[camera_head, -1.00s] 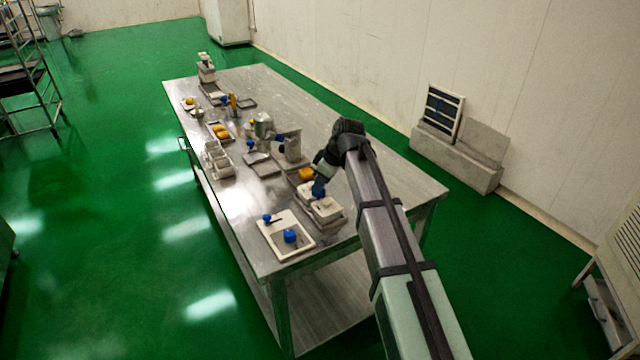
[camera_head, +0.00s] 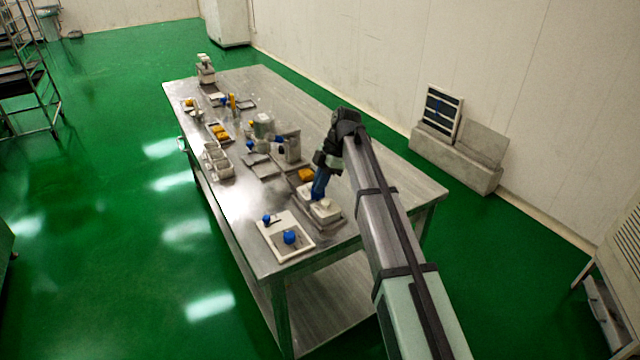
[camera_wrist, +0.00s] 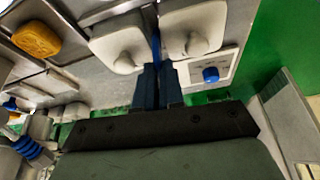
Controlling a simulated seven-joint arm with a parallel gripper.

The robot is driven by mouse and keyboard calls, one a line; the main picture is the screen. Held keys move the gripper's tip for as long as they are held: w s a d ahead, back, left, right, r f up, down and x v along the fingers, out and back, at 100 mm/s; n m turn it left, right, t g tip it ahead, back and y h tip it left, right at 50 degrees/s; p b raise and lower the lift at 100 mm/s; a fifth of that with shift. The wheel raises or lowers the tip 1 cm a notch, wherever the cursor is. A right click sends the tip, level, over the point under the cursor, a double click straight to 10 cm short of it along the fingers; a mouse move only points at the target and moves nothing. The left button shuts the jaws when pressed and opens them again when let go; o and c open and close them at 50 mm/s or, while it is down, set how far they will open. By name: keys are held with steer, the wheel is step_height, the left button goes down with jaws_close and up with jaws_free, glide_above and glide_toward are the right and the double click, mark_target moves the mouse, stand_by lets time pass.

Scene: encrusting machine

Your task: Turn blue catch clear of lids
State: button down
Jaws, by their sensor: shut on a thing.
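The blue catch (camera_wrist: 156,44) shows as a narrow blue strip between two white lids in the wrist view. My gripper (camera_wrist: 158,66) is shut on it, and its dark blue fingers hide most of it. One lid with a raised knob (camera_wrist: 123,46) is left of the fingers, and the other (camera_wrist: 195,38) is right of them. In the head view my gripper (camera_head: 317,197) points down between the near lid (camera_head: 326,211) and the far lid, which it partly hides. I cannot tell the catch's exact angle.
A white tray (camera_head: 264,230) with blue-knobbed pieces lies at the table's near corner. A yellow block (camera_head: 306,174) sits just behind the lids. Bins and a metal machine (camera_head: 264,127) stand farther along the table. The table's right side (camera_head: 400,190) is clear.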

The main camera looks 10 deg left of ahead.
steer(key=shift+n, duration=0.6)
steer(key=shift+h, duration=0.3)
steer(key=c, duration=1.2)
jaws_free()
steer(key=shift+c, duration=0.2)
steer(key=shift+w+r, duration=0.1)
steer(key=v, duration=1.3)
steer(key=shift+w+r, duration=0.2)
steer(key=shift+w, duration=0.1)
steer(key=shift+d, duration=0.15)
